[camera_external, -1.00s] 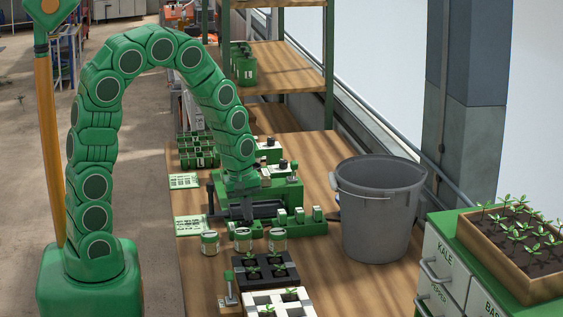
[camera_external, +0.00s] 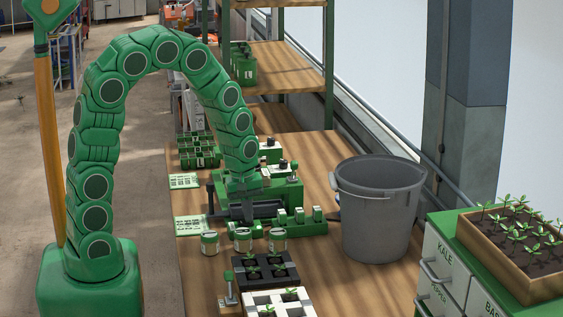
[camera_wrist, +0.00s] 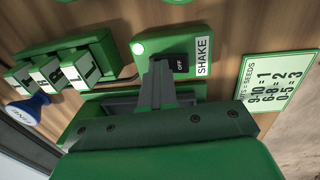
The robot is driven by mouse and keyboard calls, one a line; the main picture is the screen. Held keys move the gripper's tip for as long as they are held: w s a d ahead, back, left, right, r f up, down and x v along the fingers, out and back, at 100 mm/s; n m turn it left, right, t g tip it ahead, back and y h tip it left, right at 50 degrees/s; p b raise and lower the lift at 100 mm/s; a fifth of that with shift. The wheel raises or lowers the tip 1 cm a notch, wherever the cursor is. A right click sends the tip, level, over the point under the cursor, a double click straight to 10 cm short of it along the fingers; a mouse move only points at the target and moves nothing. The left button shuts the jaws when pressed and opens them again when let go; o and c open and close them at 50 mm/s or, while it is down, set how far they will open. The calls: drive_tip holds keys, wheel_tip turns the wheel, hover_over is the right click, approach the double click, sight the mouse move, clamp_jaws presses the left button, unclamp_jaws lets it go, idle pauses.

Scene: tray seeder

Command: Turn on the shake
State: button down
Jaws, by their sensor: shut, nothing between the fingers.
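The green shake box (camera_wrist: 150,40) shows in the wrist view, with a white label reading SHAKE (camera_wrist: 203,57). A black switch marked OFF (camera_wrist: 181,64) sits on it, and a bright whitish-green round lamp (camera_wrist: 138,48) is at its left. My gripper (camera_wrist: 158,68) is shut and empty, its grey fingertips over the box just left of the switch. I cannot tell whether they touch it. In the external view my gripper (camera_external: 247,209) is low over the green seeder (camera_external: 290,192) on the bench; I cannot make out the shake switch there.
A card with seed numbers (camera_wrist: 278,82) lies right of the box. White-topped green blocks (camera_wrist: 47,73) and a blue stamp-like knob (camera_wrist: 27,107) are at left. Cans (camera_external: 243,240), a black tray (camera_external: 268,268) and a grey bucket (camera_external: 378,215) stand on the bench (camera_external: 330,285).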

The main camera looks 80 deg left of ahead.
drive_tip(key=shift+s+r, duration=0.1)
drive_tip(key=shift+s, duration=0.75)
drive_tip(key=shift+r, duration=0.15)
wheel_tip(320, 180, up, 14)
drive_tip(key=s, duration=0.2)
drive_tip(key=shift+f, duration=0.25)
idle(0.4)
drive_tip(key=s+d+r+m+g, duration=0.1)
drive_tip(key=s+d+m+g, duration=0.1)
drive_tip(key=s+d+m, duration=0.65)
drive_tip(key=s+d+r+m+g, duration=0.1)
drive_tip(key=s+d+r+m, duration=0.1)
drive_tip(key=s+d+m, duration=0.9)
drive_tip(key=n+t, duration=0.3)
drive_tip(key=n, duration=1.7)
hover_over(240, 221)
wheel_tip(240, 221, down, 3)
drive_tip(key=shift+m, duration=0.25)
drive_tip(key=f, duration=0.4)
drive_tip(key=w+f, duration=0.1)
drive_tip(key=f, duration=0.4)
drive_tip(key=w+f, duration=0.1)
drive_tip(key=f, duration=0.3)
drive_tip(key=shift+w+d+f, duration=0.1)
drive_tip(key=shift+f, duration=0.25)
